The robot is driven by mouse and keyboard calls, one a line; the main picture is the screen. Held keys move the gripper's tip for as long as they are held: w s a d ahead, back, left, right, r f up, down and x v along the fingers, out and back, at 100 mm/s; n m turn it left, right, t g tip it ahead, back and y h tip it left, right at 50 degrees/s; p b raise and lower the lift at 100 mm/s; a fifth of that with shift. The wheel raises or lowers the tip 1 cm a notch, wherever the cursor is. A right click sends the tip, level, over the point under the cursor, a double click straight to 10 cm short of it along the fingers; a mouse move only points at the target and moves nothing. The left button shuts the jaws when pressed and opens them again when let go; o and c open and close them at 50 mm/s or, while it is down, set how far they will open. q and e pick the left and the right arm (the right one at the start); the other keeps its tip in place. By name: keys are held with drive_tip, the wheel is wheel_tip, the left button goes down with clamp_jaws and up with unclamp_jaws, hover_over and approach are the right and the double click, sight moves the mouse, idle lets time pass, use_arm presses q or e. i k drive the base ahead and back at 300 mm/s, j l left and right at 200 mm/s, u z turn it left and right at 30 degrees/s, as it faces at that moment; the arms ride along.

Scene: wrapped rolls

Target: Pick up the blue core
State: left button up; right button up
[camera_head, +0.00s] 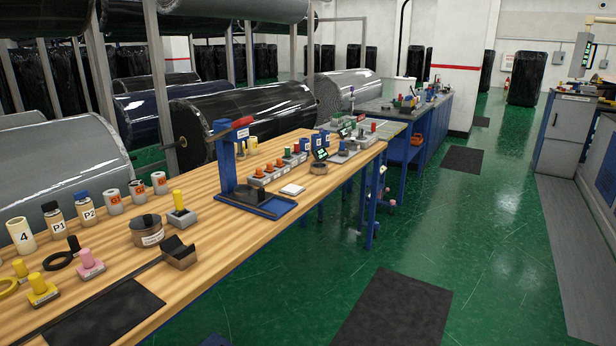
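Small blue cylinders with white labels (316,140) stand close together toward the far end of the long wooden workbench (215,222). They look like blue cores, but they are too small to tell for certain. Nearer, a jar marked P2 (87,213) has a blue cap, and a jar marked P1 (56,226) has a dark one. Neither of my grippers shows in the head view.
A blue press stand (226,160) with a red handle rises from the bench. Large wrapped rolls (255,108) lie behind the bench. The green floor (490,235) is open to the right, with dark mats (395,308).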

sight(325, 133)
drive_tip(key=i+l+z, duration=0.6)
drive_tip(key=i, duration=0.25)
drive_tip(key=i+l+z, duration=0.2)
drive_tip(key=i+z, duration=0.45)
drive_tip(key=i, duration=0.25)
drive_tip(key=i+l+u, duration=0.1)
drive_tip(key=i+u, duration=0.3)
drive_tip(key=i, duration=0.2)
drive_tip(key=i+l+u, duration=0.4)
drive_tip(key=i, duration=0.15)
drive_tip(key=i+l+u, duration=0.4)
drive_tip(key=i, duration=0.15)
drive_tip(key=i+l+u, duration=0.4)
drive_tip(key=l+u, duration=0.2)
drive_tip(key=i+l+u, duration=0.15)
drive_tip(key=l+u, duration=0.15)
drive_tip(key=i+l+u, duration=0.1)
drive_tip(key=l+u, duration=0.25)
drive_tip(key=l, duration=0.15)
drive_tip(key=i+l+u, duration=0.1)
drive_tip(key=l+u, duration=0.5)
drive_tip(key=l, duration=0.2)
